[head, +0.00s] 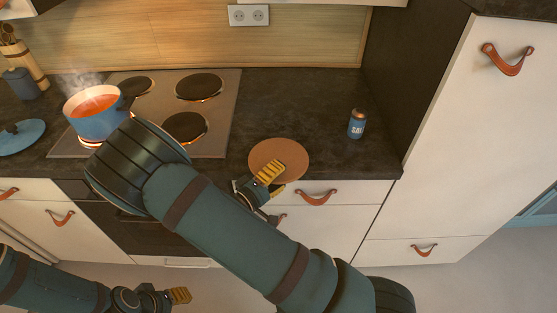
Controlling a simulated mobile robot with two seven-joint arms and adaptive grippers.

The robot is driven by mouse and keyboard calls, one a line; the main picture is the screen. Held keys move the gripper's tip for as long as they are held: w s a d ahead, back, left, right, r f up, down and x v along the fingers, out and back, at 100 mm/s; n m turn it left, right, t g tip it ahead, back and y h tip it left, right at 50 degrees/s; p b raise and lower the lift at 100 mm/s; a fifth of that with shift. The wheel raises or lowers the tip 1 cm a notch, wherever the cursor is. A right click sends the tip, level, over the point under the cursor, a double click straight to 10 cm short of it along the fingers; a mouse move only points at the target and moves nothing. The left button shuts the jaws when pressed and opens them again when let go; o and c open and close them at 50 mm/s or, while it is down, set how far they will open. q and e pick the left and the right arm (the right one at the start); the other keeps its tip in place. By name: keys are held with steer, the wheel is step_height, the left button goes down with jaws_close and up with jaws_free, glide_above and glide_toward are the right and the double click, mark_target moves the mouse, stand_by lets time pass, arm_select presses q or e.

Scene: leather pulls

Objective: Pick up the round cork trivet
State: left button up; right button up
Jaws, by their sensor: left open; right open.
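The round cork trivet (290,151) is a flat orange-brown disc lying at the front edge of the dark counter, with its near rim at or slightly past that edge. My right gripper (281,175) is open at the trivet's near rim. One yellow finger shows over the trivet, and the other shows lower, in front of the counter edge. I cannot tell whether either finger touches it. My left gripper (184,295) is open and empty, low in front of the cabinets. Its second finger is hard to make out.
A blue pot (93,121) of steaming red soup stands on the hob (222,104), with a glowing burner under it. A blue lid (18,138) lies at left. A tall white cabinet (460,130) bounds the right side.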

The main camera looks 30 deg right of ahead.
jaws_close()
steer(key=shift+r, duration=0.1)
